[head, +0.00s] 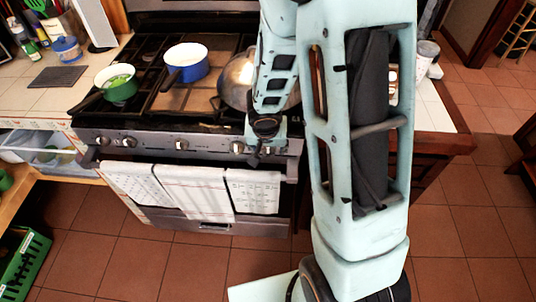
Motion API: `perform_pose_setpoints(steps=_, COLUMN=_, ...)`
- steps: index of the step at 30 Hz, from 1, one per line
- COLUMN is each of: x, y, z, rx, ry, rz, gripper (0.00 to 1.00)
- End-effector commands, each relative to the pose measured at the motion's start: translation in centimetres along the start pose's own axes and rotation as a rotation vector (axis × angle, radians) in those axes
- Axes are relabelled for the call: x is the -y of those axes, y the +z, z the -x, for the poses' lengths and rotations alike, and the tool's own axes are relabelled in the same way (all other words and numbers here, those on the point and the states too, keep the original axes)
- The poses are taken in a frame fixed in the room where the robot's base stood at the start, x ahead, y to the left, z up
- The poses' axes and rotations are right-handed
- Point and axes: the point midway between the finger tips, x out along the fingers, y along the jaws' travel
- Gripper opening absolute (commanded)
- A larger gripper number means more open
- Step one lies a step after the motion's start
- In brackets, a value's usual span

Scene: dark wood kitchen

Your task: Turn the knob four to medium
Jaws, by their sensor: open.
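The stove (208,146) has a row of knobs along its front panel. From the left I see a knob (103,140), a second knob (129,142), a third knob (182,144) and a fourth knob (237,147). My gripper (255,160) is at the right part of the panel, just right of the fourth visible knob, pointing down. It is open. It covers part of the panel, so any knob behind it is hidden. I cannot tell whether it touches a knob, and the knob settings are too small to read.
A green pot (118,88), a blue pot (188,66) and a metal pan (236,84) stand on the stovetop. Towels (196,190) hang on the oven handle below the knobs. A wooden counter (445,133) is at the right. Open tiled floor (185,268) lies in front.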

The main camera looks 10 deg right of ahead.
Motion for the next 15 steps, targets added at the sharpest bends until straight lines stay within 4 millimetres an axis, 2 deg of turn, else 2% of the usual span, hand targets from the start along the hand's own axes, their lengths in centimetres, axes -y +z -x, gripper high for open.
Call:
perform_pose_setpoints(steps=1, x=0.0, y=0.1, z=-1.0, rx=0.000, ry=0.000, rz=0.001, gripper=0.51)
perform_pose_setpoints(steps=5, x=0.0, y=0.1, z=-2.0, rx=0.000, ry=-0.001, rz=0.001, gripper=0.51)
perform_pose_setpoints(steps=15, x=0.0, y=-0.1, z=-2.2, rx=-0.001, ry=-0.001, rz=0.000, gripper=0.51)
